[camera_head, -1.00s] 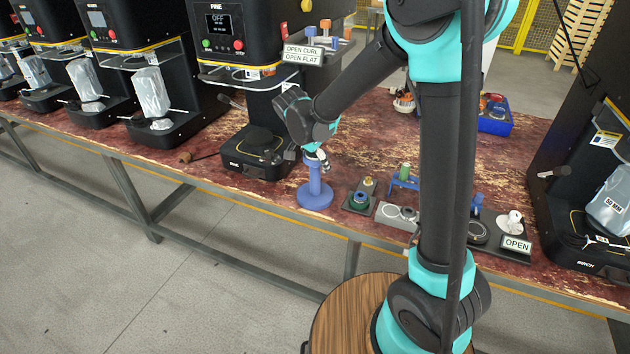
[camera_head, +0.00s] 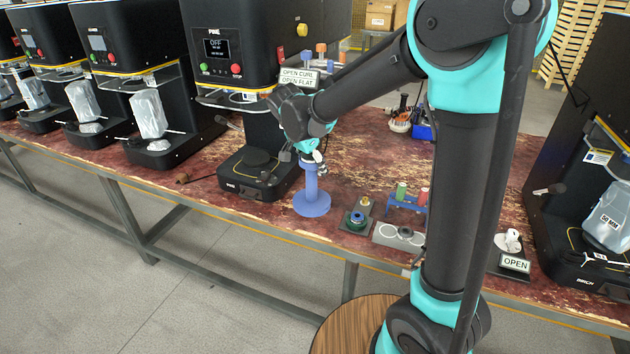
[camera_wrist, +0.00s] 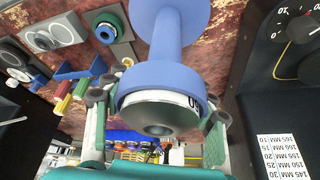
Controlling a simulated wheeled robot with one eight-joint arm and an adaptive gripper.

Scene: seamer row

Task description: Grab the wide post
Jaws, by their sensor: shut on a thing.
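The wide post (camera_head: 311,188) is blue, with a broad round base and a thin stem. It is upright on or just above the worn red bench, right of the machine marked PINE; I cannot tell whether its base touches. My gripper (camera_head: 311,160) is at its top end. In the wrist view, the post (camera_wrist: 165,75) shows a wide blue collar and a pale lettered band with a metal end face. The fingers of my gripper (camera_wrist: 160,112) lie on both sides of this top end, shut on it. Its far base is partly cut off by the frame.
The PINE machine (camera_head: 258,170) stands close left of the post. A green ring on a dark plate (camera_head: 355,219), a grey block with round recesses (camera_head: 398,236) and a blue rack (camera_head: 406,203) stand close right. An OPEN sign (camera_head: 514,262) is farther right.

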